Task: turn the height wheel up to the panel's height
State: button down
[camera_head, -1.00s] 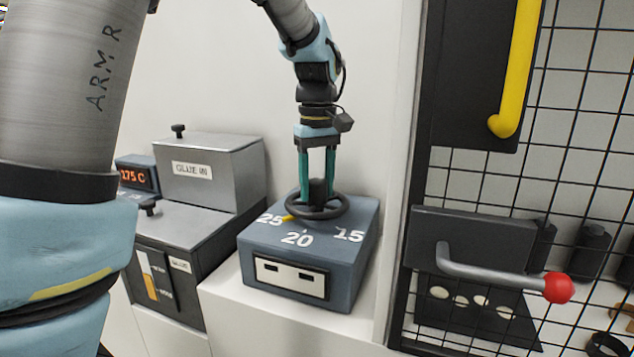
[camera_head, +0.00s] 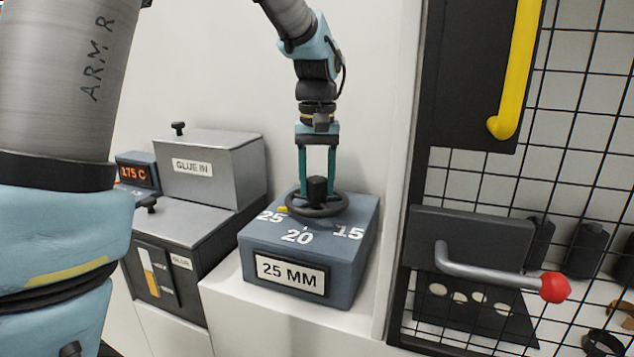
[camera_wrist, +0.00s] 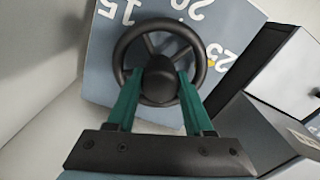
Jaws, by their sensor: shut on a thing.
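The dark height wheel (camera_head: 318,212) lies flat on top of a blue-grey box (camera_head: 345,270) marked 25, 20 and 15. My gripper (camera_head: 317,190) points down from above, its green fingers shut on the wheel's upright black hub (camera_head: 317,188). In the wrist view the fingers close on both sides of the hub (camera_wrist: 160,88), inside the wheel's rim (camera_wrist: 118,48). A yellow pointer (camera_head: 283,209) shows at the wheel's left edge, by the 25. The display (camera_head: 290,272) on the box front reads 25 MM. No panel can be made out.
A grey glue unit (camera_head: 205,172) with a 175 C readout (camera_head: 133,174) stands at left. At right are a wire mesh guard (camera_head: 560,190), a yellow handle (camera_head: 515,70) and a lever with a red knob (camera_head: 554,287). White wall lies behind the arm.

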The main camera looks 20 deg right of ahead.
aim_at(317, 179)
jog(key=shift+c, duration=1.4)
grip_release()
jog(key=shift+r, duration=0.15)
notch_tip(317, 179, up, 11)
jog(key=b, duration=0.2)
jog(key=shift+f, duration=0.2)
